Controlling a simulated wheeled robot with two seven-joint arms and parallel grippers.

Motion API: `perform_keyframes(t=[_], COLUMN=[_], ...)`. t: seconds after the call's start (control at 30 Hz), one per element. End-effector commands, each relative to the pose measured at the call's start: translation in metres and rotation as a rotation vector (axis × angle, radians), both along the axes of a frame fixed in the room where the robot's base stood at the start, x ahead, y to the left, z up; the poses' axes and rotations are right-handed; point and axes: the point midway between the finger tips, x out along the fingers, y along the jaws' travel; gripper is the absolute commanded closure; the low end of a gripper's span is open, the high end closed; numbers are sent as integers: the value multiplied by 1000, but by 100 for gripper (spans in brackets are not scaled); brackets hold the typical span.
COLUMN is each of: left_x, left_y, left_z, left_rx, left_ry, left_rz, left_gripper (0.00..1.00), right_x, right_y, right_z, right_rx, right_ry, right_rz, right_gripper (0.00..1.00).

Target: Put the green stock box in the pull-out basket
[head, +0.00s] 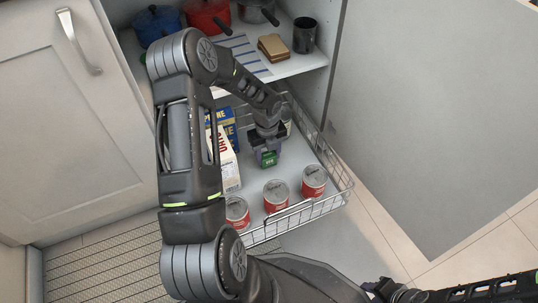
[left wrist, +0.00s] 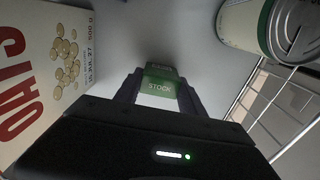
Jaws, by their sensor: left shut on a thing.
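The green stock box (head: 269,159) is between the fingers of my left gripper (head: 266,152), inside the pull-out basket (head: 345,190). In the left wrist view the stock box (left wrist: 158,84) shows its green and white faces, held between the two fingertips (left wrist: 159,92). The box is over the basket's pale floor; I cannot tell whether it touches it. My right gripper (head: 384,289) is at the bottom of the head view, dark and partly cut off, its fingers unclear.
An oats box (head: 229,165) and a blue box (head: 229,125) stand left of the stock box. Red cans (head: 276,195) line the basket's front. A can (left wrist: 250,22) is at upper right in the wrist view. A shelf (head: 290,68) with pots overhangs the back.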

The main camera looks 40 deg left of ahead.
Motion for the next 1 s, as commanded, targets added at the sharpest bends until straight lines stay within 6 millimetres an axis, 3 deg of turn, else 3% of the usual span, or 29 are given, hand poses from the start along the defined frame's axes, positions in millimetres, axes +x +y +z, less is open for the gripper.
perform_keyframes(t=[0.17,0.2,0.43,0.77,1.0], left_x=[0,0,0,0,0], left_y=[0,0,0,0,0], left_z=[-4,-4,-4,-1,29], left_rx=[0,0,0,0,0], left_ry=[0,0,0,0,-1], left_rz=[0,0,0,0,1], left_gripper=[95,52,33,31,31], right_x=[0,0,0,0,-2], right_y=[0,0,0,0,1], right_z=[-2,-1,-1,0,15], right_rx=[0,0,0,0,-2], right_ry=[0,0,1,1,3], right_rz=[0,0,0,0,3], right_gripper=[64,64,64,64,64])
